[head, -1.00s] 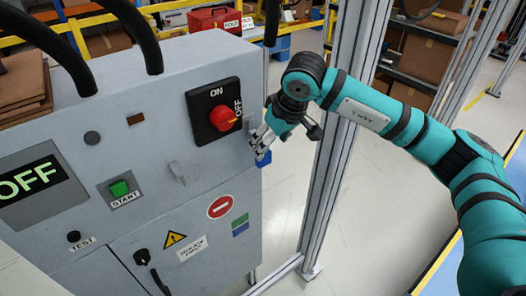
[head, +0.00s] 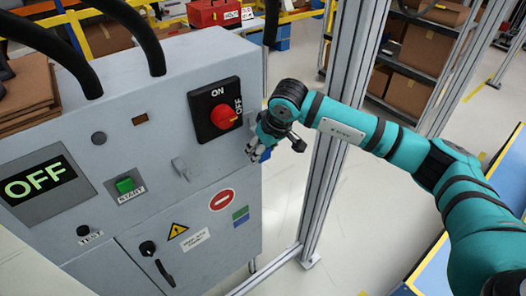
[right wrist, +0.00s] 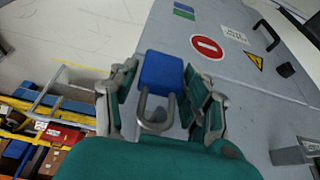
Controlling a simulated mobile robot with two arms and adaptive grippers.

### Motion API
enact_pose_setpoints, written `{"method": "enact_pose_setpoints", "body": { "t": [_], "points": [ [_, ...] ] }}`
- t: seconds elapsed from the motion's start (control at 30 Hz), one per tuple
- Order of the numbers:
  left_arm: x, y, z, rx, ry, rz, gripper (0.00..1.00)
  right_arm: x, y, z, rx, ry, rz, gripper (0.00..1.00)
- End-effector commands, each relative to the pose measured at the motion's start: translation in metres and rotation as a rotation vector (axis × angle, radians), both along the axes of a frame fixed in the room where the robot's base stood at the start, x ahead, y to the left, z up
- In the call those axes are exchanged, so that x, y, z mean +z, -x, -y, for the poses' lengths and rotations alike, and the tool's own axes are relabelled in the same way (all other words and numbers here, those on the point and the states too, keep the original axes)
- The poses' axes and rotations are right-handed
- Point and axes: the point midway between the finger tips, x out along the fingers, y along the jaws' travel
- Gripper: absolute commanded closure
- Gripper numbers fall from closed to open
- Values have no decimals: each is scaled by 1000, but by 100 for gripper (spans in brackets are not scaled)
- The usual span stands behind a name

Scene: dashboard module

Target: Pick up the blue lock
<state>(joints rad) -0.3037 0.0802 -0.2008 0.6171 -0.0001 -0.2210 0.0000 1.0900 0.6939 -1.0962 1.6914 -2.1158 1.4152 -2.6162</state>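The blue lock (right wrist: 161,72) has a grey shackle (right wrist: 157,112) and lies between the fingers of my right gripper (right wrist: 161,85) in the right wrist view. The fingers are open on either side of it, with narrow gaps. In the head view, my right gripper (head: 258,150) is at the right edge of the grey control cabinet, below the red switch. A small part of the blue lock (head: 266,155) shows beside the fingers; the rest is hidden behind them. What the lock hangs on cannot be seen. My left gripper is not in view.
The grey cabinet (head: 160,85) carries a red rotary switch (head: 224,117), a green start button (head: 125,185) and a small metal latch (head: 181,168). A metal frame post (head: 335,150) stands close behind my right arm. Shelves with boxes are farther back.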

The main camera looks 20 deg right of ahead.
Motion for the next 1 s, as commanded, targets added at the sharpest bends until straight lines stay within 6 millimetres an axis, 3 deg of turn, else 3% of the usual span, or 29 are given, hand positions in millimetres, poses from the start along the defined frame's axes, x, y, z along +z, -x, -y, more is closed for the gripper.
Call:
{"method": "enact_pose_setpoints", "body": {
  "t": [0.03, 0.3, 0.57, 0.77, 1.0],
  "points": [
    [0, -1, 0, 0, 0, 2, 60, 0, 0, 0, 0, 0, 0, 60],
    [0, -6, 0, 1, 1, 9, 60, 1, 0, 0, 0, 0, 0, 95],
    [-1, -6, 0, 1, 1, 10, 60, 2, 0, 0, 0, 0, 2, 95],
    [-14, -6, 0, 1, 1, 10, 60, 13, -1, 0, -1, 0, 6, 95],
    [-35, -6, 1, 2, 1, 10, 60, 11, 41, 17, 0, 2, 3, 95]
  ]
}}
